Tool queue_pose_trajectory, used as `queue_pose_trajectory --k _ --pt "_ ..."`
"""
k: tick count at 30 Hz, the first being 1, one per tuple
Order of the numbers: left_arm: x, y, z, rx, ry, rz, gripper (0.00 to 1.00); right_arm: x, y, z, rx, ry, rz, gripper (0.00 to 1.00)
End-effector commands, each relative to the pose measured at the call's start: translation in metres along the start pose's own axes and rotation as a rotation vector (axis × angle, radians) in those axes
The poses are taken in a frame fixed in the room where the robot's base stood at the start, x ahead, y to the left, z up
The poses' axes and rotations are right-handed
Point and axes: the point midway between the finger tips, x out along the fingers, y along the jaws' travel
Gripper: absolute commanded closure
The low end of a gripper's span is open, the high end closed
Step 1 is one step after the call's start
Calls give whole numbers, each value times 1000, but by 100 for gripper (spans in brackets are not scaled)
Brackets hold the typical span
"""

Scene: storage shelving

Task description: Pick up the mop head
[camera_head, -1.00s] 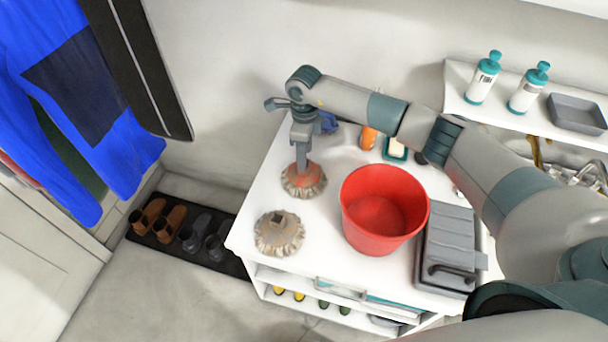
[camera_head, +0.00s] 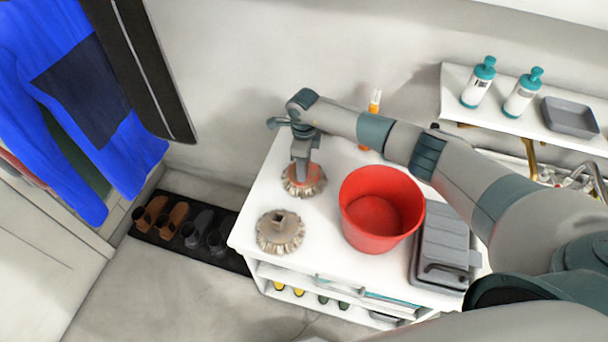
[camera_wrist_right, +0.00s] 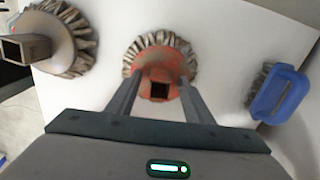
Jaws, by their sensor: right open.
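A mop head with a red hub and grey-brown fringe (camera_head: 315,180) lies on the white cabinet top, also seen in the right wrist view (camera_wrist_right: 160,66). A second mop head, beige with a square socket (camera_head: 279,232), lies nearer the front edge and shows at the left of the wrist view (camera_wrist_right: 52,38). My right gripper (camera_head: 301,178) points down over the red-hubbed mop head. In the wrist view its open fingers (camera_wrist_right: 158,82) lie to either side of the red hub's square socket. I cannot tell whether they touch it. My left gripper is not in view.
A red bucket (camera_head: 380,208) and a grey lidded box (camera_head: 446,248) stand right of the mop heads. A blue-handled brush (camera_wrist_right: 282,95) lies close by in the wrist view. An orange bottle (camera_head: 374,104) is behind my arm. A wall shelf holds two bottles and a grey tray (camera_head: 570,116).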

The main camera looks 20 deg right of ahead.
Motion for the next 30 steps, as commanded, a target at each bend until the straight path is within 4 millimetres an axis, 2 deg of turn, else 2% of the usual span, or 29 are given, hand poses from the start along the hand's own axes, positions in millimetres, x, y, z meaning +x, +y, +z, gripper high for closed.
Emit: queue_pose_trajectory --k 9,15,30 --pt "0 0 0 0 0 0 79 0 0 0 1 0 0 53" --pt "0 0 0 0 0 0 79 0 0 0 1 0 0 100" --pt "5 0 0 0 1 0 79 -6 -1 0 1 -1 0 100"
